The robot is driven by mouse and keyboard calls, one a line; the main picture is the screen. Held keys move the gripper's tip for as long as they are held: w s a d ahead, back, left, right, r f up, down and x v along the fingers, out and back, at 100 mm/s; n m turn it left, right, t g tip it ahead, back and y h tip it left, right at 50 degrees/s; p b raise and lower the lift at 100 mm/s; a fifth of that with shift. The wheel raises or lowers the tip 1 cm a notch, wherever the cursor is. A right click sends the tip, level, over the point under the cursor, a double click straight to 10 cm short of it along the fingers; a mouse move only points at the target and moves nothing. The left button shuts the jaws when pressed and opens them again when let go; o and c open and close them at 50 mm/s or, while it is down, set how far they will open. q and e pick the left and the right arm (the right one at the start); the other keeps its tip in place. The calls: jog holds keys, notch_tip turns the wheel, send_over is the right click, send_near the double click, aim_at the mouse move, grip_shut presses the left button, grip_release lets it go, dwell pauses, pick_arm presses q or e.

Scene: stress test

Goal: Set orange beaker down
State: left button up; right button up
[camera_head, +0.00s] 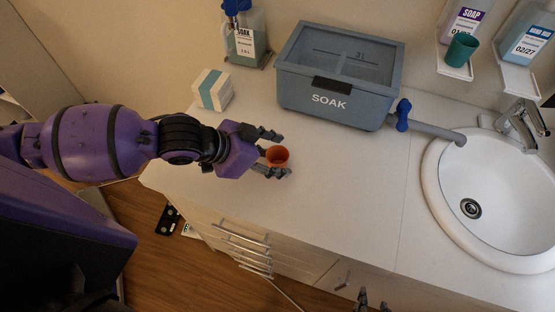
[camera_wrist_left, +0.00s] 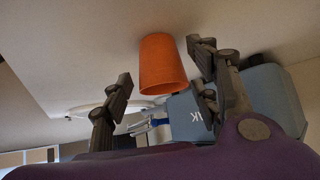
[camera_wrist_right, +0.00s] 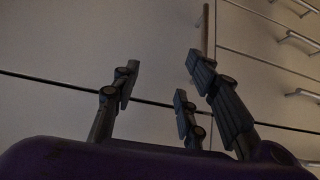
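The orange beaker (camera_head: 277,156) stands upright on the white counter, mouth up, near the counter's front left part. My left gripper (camera_head: 284,154) is open, with its fingers on either side of the beaker. In the left wrist view the orange beaker (camera_wrist_left: 163,65) shows between the spread fingers, with a visible gap on both sides. Its base appears to rest on the counter. My right gripper (camera_head: 369,301) is low at the bottom edge of the head view, in front of the drawers. In the right wrist view its fingers (camera_wrist_right: 160,88) are spread and empty.
A grey SOAK tub (camera_head: 335,100) stands behind, with a blue-handled tap at its right. A small white box (camera_head: 212,90) and a soap bottle (camera_head: 245,42) stand at the back left. A sink (camera_head: 490,205) is at right. A green beaker (camera_head: 461,50) sits on a wall shelf. The counter's middle is clear.

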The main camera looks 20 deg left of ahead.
pick_arm(q)
jog(key=c, duration=1)
jog(key=shift+o, duration=0.2)
